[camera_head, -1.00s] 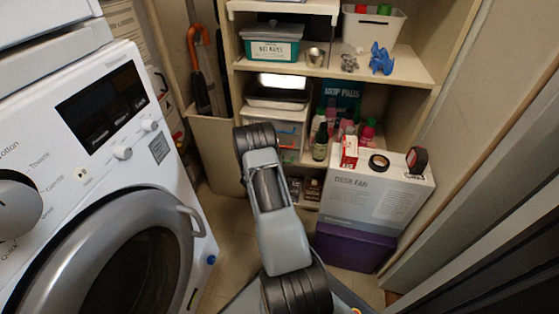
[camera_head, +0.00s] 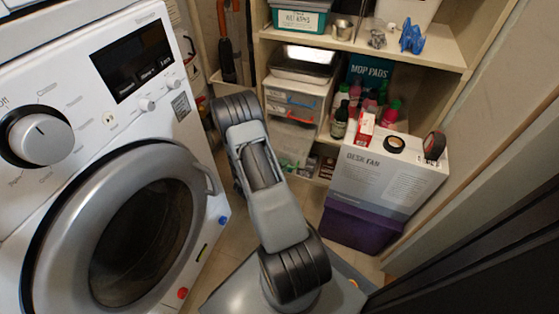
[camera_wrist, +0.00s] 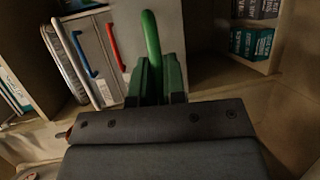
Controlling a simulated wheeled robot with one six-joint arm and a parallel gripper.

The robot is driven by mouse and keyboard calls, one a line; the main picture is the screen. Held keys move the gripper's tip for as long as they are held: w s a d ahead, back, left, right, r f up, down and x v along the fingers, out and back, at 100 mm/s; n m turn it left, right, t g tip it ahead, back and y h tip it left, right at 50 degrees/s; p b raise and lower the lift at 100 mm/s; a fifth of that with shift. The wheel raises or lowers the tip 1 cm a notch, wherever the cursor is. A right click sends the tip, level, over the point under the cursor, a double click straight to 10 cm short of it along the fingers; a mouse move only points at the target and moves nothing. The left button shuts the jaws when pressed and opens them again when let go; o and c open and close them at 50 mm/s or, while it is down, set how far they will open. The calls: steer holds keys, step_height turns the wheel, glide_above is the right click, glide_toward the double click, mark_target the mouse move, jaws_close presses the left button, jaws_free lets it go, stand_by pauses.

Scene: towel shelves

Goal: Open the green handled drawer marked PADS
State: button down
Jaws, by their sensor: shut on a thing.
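In the wrist view, my gripper (camera_wrist: 158,85) is shut on the green handle (camera_wrist: 151,38), which stands up from between its fingertips. To the left of it are a red handle (camera_wrist: 115,46) and a blue handle (camera_wrist: 83,54) on pale drawer fronts. The front behind the green handle is mostly hidden, and I cannot read a PADS label. In the head view, the drawer unit (camera_head: 296,97) stands on the lower shelf, partly behind my arm. My fingertips are hidden there. I cannot tell how far the green handled drawer is out.
A washing machine (camera_head: 110,170) stands close on the left. A desk fan box (camera_head: 385,175) on a purple box (camera_head: 350,226) stands right of my arm. A teal MOP PADS pack (camera_head: 369,70) and bottles are on the shelf. A little floor shows between.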

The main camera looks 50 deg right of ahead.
steer(key=c, duration=1.2)
jaws_free()
steer(key=shift+a, duration=0.1)
steer(key=a+p, duration=0.1)
steer(key=a, duration=0.3)
steer(key=a+r+p, duration=0.1)
steer(key=a, duration=0.4)
steer(key=a+r+p, duration=0.1)
steer(key=a, duration=0.3)
steer(key=shift+a+r, duration=0.25)
